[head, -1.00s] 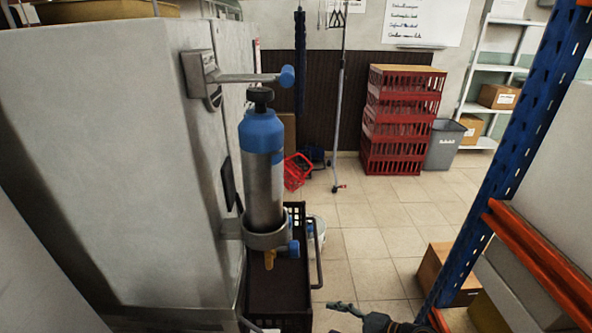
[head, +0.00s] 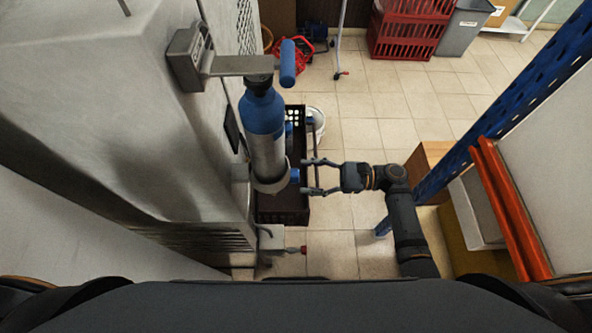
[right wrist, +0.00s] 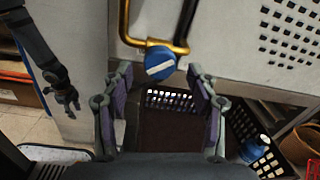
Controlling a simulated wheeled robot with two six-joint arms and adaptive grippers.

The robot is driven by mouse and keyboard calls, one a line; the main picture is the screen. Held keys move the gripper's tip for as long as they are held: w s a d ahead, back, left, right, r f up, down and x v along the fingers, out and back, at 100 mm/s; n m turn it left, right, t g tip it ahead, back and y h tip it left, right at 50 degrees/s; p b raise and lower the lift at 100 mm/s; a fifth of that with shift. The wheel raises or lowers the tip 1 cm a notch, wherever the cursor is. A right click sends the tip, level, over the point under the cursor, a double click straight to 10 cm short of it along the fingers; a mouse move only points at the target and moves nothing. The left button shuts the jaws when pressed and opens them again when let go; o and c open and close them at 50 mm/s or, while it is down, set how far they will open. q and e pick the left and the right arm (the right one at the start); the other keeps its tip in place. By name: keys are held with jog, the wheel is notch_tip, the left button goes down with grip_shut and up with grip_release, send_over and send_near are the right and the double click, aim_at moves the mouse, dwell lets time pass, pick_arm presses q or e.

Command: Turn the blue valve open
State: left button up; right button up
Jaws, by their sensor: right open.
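The blue valve (right wrist: 160,62) is a round blue knob with a white bar across it, on a brass pipe at the grey cabinet's face. The bar lies close to level, slightly tilted, in the right wrist view. In the head view the valve (head: 295,175) shows as a small blue piece beside the foot of the blue-topped cylinder (head: 265,135). My right gripper (head: 305,176) is open and empty. Its fingertips (right wrist: 159,75) stand to either side of the valve's line, apart from it.
A grey lever with a blue grip (head: 288,63) sticks out above the cylinder from the cabinet (head: 140,130). A black crate (head: 292,217) is below. A blue and orange rack (head: 500,110) stands at the right. Tiled floor (head: 350,120) is clear between.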

aim_at(296, 176)
jog(key=shift+a+p, duration=0.3)
jog(key=shift+a, duration=1.6)
jog(key=shift+c, duration=0.5)
jog(key=c, duration=1.1)
jog(key=n+b, duration=0.3)
jog(key=n, duration=0.2)
jog(key=shift+f+n, duration=0.15)
jog(key=shift+n, duration=0.15)
jog(key=shift+n+b, duration=1.55)
jog(key=shift+n, duration=0.85)
jog(key=shift+w, duration=0.1)
